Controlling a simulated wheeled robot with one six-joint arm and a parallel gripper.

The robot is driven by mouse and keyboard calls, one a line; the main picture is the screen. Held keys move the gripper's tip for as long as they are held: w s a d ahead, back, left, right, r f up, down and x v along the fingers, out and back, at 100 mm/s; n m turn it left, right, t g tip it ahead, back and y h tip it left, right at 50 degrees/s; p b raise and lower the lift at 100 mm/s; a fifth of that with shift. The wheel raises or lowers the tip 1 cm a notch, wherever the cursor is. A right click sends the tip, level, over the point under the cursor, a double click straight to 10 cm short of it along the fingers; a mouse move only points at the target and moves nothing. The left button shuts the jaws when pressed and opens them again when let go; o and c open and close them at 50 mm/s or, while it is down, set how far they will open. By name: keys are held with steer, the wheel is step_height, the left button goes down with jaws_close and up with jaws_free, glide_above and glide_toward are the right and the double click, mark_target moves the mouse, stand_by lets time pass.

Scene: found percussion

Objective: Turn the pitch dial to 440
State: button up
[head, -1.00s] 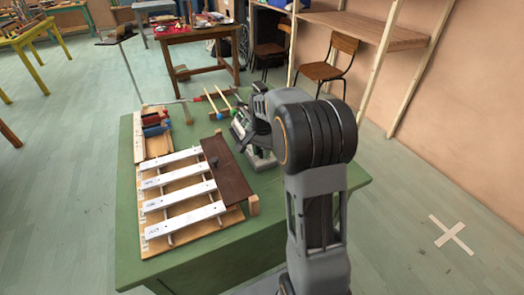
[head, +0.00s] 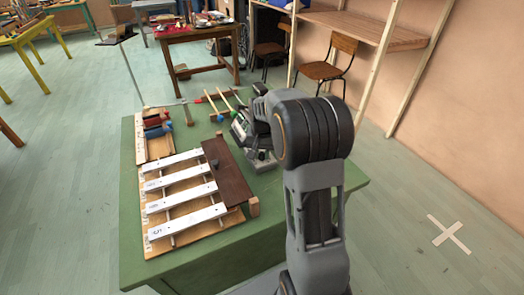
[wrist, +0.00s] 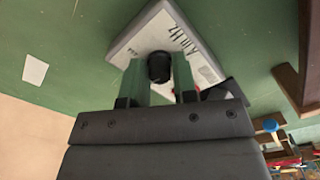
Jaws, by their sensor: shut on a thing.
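The pitch dial (wrist: 159,67) is a black round knob on a light grey box (wrist: 151,30) with dark lettering, seen in the wrist view. My gripper (wrist: 159,72) has its two green fingers on either side of the knob, shut on it. The lettering is upside down in this view, and I cannot read a dial setting. In the head view, the box (head: 262,163) sits on the green table, mostly hidden by my gripper and arm. The knob is hidden there.
The green table (head: 215,255) carries a xylophone-like board with white bars (head: 180,185) and a dark brown plank (head: 228,170) left of the box. Mallets (head: 215,103) and red and blue cylinders (head: 157,125) lie toward the back. The table's right side is clear.

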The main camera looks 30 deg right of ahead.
mark_target(262, 153)
steer(key=shift+n, duration=0.8)
steer(key=o, duration=0.9)
steer(key=shift+r+p, duration=0.1)
steer(key=shift+p, duration=0.2)
step_height(262, 153, up, 14)
steer(key=shift+f+p, duration=0.15)
steer(key=shift+p, duration=0.85)
